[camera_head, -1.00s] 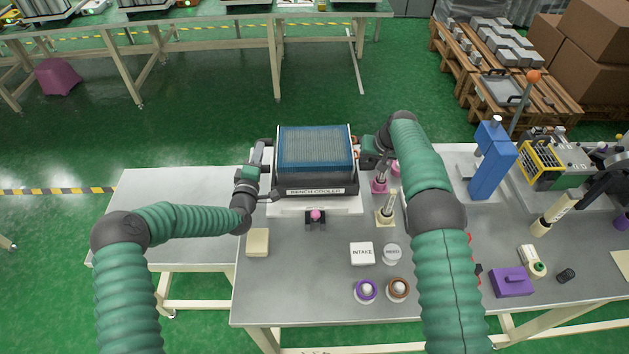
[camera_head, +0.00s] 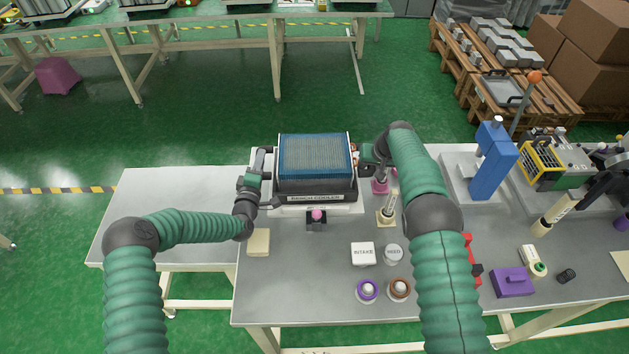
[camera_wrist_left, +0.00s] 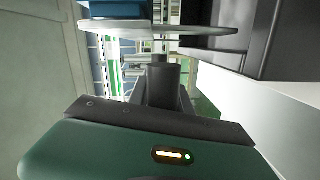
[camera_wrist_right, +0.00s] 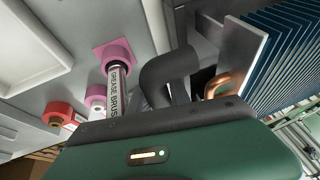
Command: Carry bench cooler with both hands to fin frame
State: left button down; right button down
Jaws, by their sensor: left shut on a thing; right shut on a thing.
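The bench cooler (camera_head: 316,192) is a dark box with a blue finned top and a name label on its front. It is level, over a white plate (camera_head: 345,208) on the near table; I cannot tell if they touch. My left gripper (camera_head: 266,176) is shut on the cooler's left side. My right gripper (camera_head: 359,154) is shut on its right side. In the right wrist view, blue fins (camera_wrist_right: 285,50) and a copper pipe (camera_wrist_right: 222,84) show beside the fingers. In the left wrist view, the cooler's dark wall (camera_wrist_left: 245,45) shows. I cannot identify the fin frame.
A pink-knobbed clamp (camera_head: 317,218) stands at the plate's front. A brush in a stand (camera_head: 388,207) and a pink holder (camera_head: 381,185) are close to my right arm. A blue press (camera_head: 492,165) stands farther right. The table's left part (camera_head: 165,200) is clear.

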aim_at(374, 167)
pick_arm(q)
jog(key=shift+d+f, duration=0.15)
jog(key=shift+f, duration=0.3)
pick_arm(e)
jog(key=shift+a+f, duration=0.15)
jog(key=shift+f, duration=0.3)
pick_arm(q)
jog(key=c, duration=1.5)
grip_release()
jog(key=shift+s+f, duration=0.1)
jog(key=shift+s, duration=0.05)
pick_arm(e)
jog(key=c, duration=1.5)
grip_release()
jog(key=shift+s+f, duration=0.1)
pick_arm(q)
jog(key=shift+o, duration=1.2)
pick_arm(e)
jog(key=shift+o, duration=1.1)
jog(key=shift+s, duration=0.1)
pick_arm(q)
jog(key=shift+o, duration=0.5)
pick_arm(e)
jog(key=shift+o, duration=0.4)
jog(key=shift+s+f, duration=0.1)
jog(key=shift+f, duration=0.05)
pick_arm(q)
jog(key=shift+s, duration=0.15)
